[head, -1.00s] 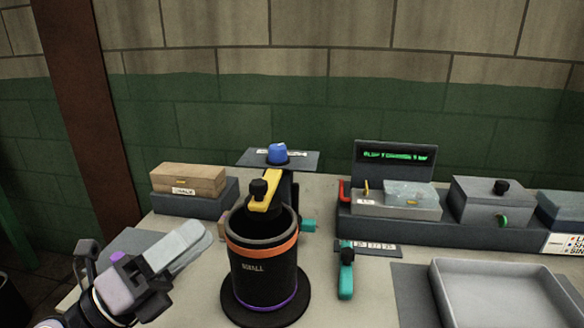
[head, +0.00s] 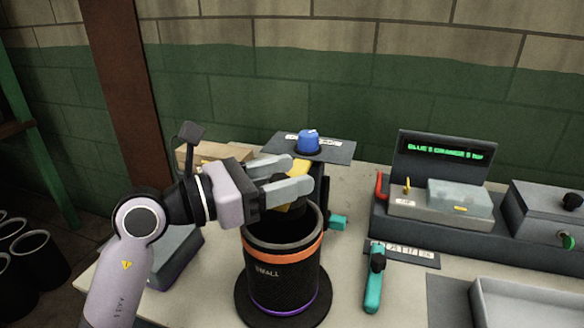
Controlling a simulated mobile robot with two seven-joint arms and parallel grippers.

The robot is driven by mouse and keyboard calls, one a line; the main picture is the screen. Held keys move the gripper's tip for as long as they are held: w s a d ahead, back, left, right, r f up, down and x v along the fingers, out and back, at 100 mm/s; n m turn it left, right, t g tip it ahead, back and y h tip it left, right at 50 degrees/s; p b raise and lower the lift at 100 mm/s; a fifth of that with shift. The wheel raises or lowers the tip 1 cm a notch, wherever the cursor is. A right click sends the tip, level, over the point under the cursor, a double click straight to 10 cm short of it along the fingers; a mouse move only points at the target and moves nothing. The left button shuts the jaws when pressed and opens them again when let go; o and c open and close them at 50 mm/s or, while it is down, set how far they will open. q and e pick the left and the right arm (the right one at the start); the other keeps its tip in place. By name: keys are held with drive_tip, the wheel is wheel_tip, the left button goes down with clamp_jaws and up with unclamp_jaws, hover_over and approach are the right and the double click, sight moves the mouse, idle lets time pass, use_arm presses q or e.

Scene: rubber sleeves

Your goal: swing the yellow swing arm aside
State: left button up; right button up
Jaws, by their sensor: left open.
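The yellow swing arm (head: 300,171) shows in the head view above the back of the black canister marked SMALL (head: 283,272). Much of it is hidden behind my left gripper. My left gripper (head: 300,174) comes in from the left with its two grey fingers apart, one behind and one in front of the swing arm, above the canister's rim. I cannot tell whether the fingers touch the arm. The arm's black knob is mostly hidden. My right gripper is not in view.
A blue knob (head: 308,141) sits on a dark plate behind. A teal-handled tool (head: 374,278) lies right of the canister. A display unit (head: 443,158) and a grey tray (head: 530,305) stand at the right. A cardboard-coloured box (head: 215,152) is behind my left arm.

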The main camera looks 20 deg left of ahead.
use_arm(q)
drive_tip(key=shift+w+d, duration=0.45)
clamp_jaws()
drive_tip(key=shift+a, duration=0.1)
